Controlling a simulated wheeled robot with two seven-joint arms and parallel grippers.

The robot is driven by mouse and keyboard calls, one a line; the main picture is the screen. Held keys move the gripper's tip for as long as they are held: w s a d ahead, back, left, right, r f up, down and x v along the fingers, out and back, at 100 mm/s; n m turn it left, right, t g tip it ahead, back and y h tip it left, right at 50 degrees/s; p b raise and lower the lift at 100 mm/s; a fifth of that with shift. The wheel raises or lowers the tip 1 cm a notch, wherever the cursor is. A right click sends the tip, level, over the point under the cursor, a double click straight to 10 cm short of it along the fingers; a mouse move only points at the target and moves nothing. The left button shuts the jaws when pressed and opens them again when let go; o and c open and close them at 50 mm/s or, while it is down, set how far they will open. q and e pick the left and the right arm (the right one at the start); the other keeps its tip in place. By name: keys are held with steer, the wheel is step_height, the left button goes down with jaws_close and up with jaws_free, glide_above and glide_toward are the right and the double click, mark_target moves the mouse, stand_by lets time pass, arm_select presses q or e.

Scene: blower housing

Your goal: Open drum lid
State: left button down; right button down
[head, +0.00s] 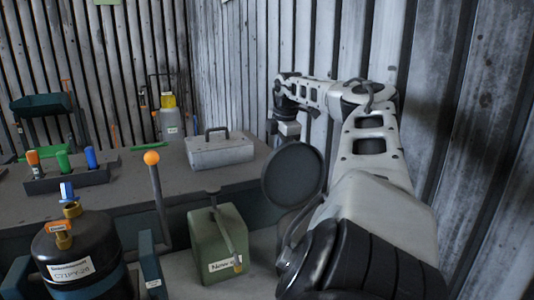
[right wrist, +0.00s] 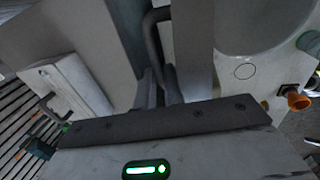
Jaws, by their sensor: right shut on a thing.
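A dark round disc (head: 292,173), which looks like the drum lid, stands steeply tilted in the head view, just below my right gripper's body. My right gripper (right wrist: 159,90) is shut on a dark curved handle (right wrist: 153,38) in the right wrist view. A flat grey panel (right wrist: 193,45) and a rounded grey surface (right wrist: 258,25) lie right beside the handle. I cannot tell which of these belong to the lid. The right fingertips are hidden in the head view, and the drum body is not clearly seen. My left gripper is not in view.
A grey box with a handle (head: 220,149) sits on the workbench (head: 120,180), left of my right arm. A green canister (head: 216,244), an orange-knobbed lever (head: 158,195) and a black cylinder (head: 85,245) stand in front. A corrugated wall (head: 480,150) is close on the right.

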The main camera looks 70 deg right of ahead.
steer(key=shift+f, duration=0.4)
steer(key=c, duration=1.5)
jaws_free()
steer(key=shift+d, duration=0.1)
steer(key=shift+r, duration=0.25)
steer(key=p+v, duration=0.1)
steer(key=v, duration=1.4)
steer(key=shift+r, duration=0.4)
